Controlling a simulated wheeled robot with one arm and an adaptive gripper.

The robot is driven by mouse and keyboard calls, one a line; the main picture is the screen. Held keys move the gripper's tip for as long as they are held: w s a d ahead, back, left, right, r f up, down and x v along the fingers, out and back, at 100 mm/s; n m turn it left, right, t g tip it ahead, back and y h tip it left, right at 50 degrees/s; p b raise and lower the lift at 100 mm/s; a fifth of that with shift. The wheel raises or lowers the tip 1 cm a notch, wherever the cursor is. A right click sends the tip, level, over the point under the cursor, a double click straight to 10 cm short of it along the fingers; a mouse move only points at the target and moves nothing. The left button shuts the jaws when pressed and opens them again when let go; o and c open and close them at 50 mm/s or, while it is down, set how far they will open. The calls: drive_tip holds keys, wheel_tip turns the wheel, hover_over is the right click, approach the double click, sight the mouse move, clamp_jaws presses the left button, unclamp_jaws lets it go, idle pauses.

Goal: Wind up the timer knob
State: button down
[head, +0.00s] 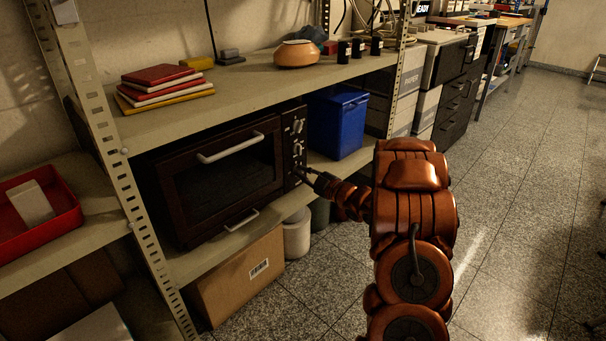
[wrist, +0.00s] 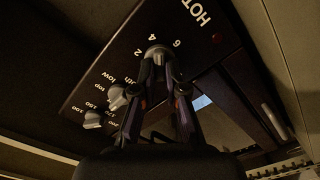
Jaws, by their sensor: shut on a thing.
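The dark oven (head: 270,180) stands on the middle shelf with its control panel on the right side. In the wrist view the panel (wrist: 125,60) is close and tilted, with a grey timer knob (wrist: 157,50) beside the marks 2, 4 and 6. My gripper (wrist: 161,68) is shut on this knob, one fingertip on each side. In the head view my gripper (head: 303,173) is at the lower part of the panel, and its fingertips are small there. Two other knobs, one (wrist: 117,98) and another (wrist: 93,120), sit apart from my fingers. The fingertips partly cover the timer knob.
A blue bin (head: 338,122) stands right of the oven on the same shelf. A cardboard box (head: 238,278) and a white container (head: 297,234) are below. The shelf upright (head: 395,85) stands beyond the bin. Open floor (head: 510,190) lies to the right.

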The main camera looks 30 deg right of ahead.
drive_tip(key=shift+f, duration=0.15)
idle(0.3)
drive_tip(key=c, duration=0.8)
unclamp_jaws()
drive_tip(key=shift+o, duration=0.2)
drive_tip(key=v, duration=1.2)
